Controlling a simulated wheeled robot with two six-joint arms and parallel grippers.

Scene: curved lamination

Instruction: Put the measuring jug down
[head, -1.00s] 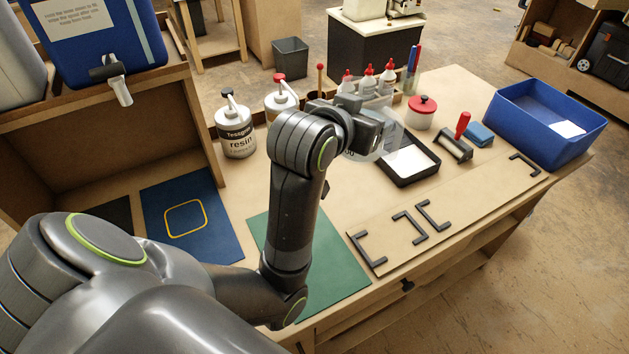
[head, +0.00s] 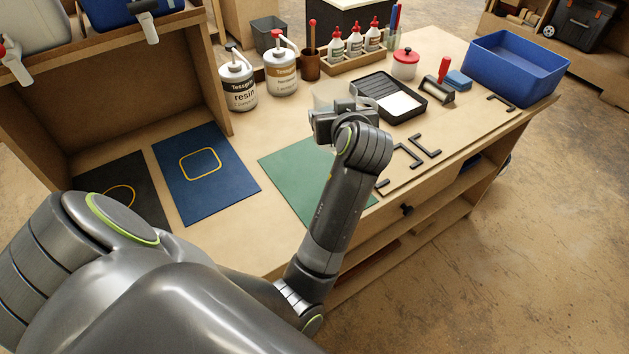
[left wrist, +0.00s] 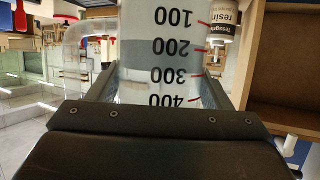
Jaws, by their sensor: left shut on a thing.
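My left gripper (head: 333,112) is shut on the clear measuring jug (head: 326,97), which is mostly hidden behind the gripper in the head view. In the left wrist view the jug (left wrist: 165,45) sits between the fingers, its black numbers and red marks upside down in the picture; its clear handle is at the left. The jug appears near the far right corner of the green mat (head: 285,165). I cannot tell whether its base touches anything. My right gripper is not in view.
Left are a blue mat (head: 225,185) with a yellow outline and a black mat (head: 150,205). Behind stand the resin can (head: 238,85), another can (head: 282,75) and a brown cup (head: 310,66). Right are a black tray (head: 411,112), a roller (head: 436,91) and a blue bin (head: 487,65).

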